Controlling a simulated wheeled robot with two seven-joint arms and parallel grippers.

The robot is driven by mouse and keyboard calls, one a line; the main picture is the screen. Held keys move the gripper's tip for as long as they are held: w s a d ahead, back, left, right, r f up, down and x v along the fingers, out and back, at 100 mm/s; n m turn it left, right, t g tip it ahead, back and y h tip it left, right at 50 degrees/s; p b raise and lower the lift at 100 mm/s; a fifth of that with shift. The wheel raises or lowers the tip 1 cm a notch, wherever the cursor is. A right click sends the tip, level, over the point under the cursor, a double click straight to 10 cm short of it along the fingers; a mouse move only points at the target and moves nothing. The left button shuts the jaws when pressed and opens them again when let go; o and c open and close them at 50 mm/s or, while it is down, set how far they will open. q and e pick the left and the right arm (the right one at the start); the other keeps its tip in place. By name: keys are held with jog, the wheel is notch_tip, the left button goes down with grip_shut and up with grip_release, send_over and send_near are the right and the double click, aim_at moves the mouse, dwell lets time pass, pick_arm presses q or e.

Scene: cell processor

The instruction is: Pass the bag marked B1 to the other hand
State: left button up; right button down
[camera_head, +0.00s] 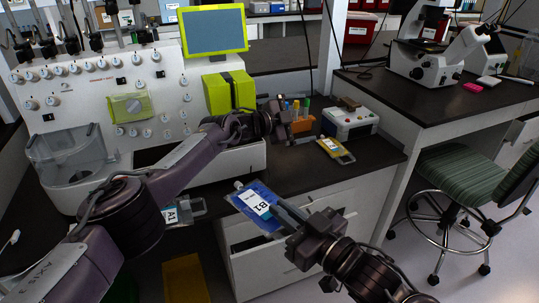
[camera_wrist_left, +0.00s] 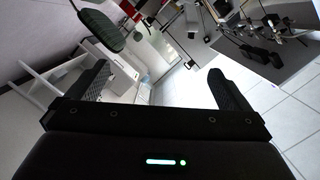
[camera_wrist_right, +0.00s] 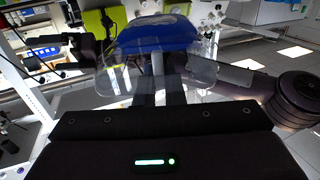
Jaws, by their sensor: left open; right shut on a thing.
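The bag marked B1 (camera_head: 258,203) is blue with a white label and hangs tilted in front of the bench edge. My right gripper (camera_head: 281,211) comes in from the lower right and is shut on the bag's lower right edge. In the right wrist view the blue bag (camera_wrist_right: 155,35) stands out beyond the fingers, with clear plates beside it. My left gripper (camera_head: 284,118) is above the bench by the orange rack, apart from the bag and beyond it. In the left wrist view the left gripper (camera_wrist_left: 155,88) is open with nothing between its fingers.
A bag marked A1 (camera_head: 172,214) lies at the bench front, partly behind my left arm. A yellow-edged pack (camera_head: 335,149), an orange tube rack (camera_head: 301,122) and a white box (camera_head: 350,121) stand on the bench. The large white processor (camera_head: 100,90) fills the left. A green chair (camera_head: 470,175) is right.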

pick_arm(q)
jog(key=s+d+r+m+g+y, duration=0.2)
jog(key=s+d+r+m+g, duration=0.2)
jog(key=s, duration=0.3)
jog(key=s+d+r+m+g+y, duration=0.2)
jog(key=s+d+r+m+g, duration=0.15)
jog(key=s, duration=0.45)
pick_arm(e)
jog(key=shift+a, duration=0.1)
pick_arm(q)
jog(key=n+y, duration=0.2)
jog(key=y, duration=0.8)
send_over(267, 206)
jog(key=shift+g, duration=0.25)
jog(key=f, duration=1.2)
jog(key=shift+d, duration=0.2)
